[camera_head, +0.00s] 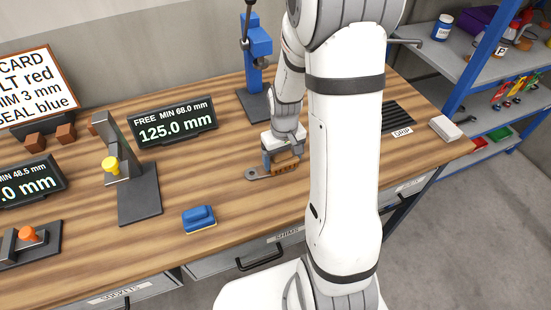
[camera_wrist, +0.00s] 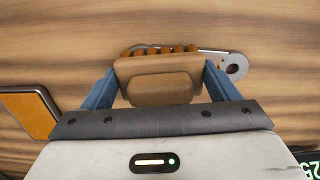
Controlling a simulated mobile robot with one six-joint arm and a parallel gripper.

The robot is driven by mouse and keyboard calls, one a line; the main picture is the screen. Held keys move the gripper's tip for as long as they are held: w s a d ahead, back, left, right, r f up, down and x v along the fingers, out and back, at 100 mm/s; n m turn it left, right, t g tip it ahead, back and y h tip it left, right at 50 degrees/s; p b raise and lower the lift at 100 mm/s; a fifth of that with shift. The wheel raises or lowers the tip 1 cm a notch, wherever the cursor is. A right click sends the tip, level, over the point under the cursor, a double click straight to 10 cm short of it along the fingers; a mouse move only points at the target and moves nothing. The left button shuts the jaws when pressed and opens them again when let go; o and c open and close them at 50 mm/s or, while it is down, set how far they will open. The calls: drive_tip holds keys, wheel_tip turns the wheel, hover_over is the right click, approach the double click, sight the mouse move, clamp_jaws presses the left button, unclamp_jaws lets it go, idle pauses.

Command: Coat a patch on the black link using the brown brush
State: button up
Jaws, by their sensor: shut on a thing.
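My gripper (camera_head: 283,150) is low over the middle of the bench. In the wrist view my gripper (camera_wrist: 162,72) has its blue fingers shut on the brown brush (camera_wrist: 160,85), one finger on each side of its block. The brush's orange-brown bristles (camera_head: 287,168) point down at a flat link (camera_head: 253,174) on the wood. The rest of the link is largely hidden under the brush. I cannot tell whether the bristles touch it.
A grey stand with a yellow knob (camera_head: 111,165), a 125.0 mm display (camera_head: 175,124) and a blue press (camera_head: 257,50) stand around. A dark slotted rack (camera_head: 398,116) and a white block (camera_head: 445,127) are at right.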

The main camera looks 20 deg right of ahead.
sight(286, 153)
drive_tip(key=shift+d, duration=0.45)
drive_tip(key=shift+a+r+p, duration=0.1)
drive_tip(key=shift+r+p, duration=2.45)
drive_tip(key=shift+r, duration=1.5)
drive_tip(key=shift+s+f, duration=0.1)
drive_tip(key=shift+s, duration=0.05)
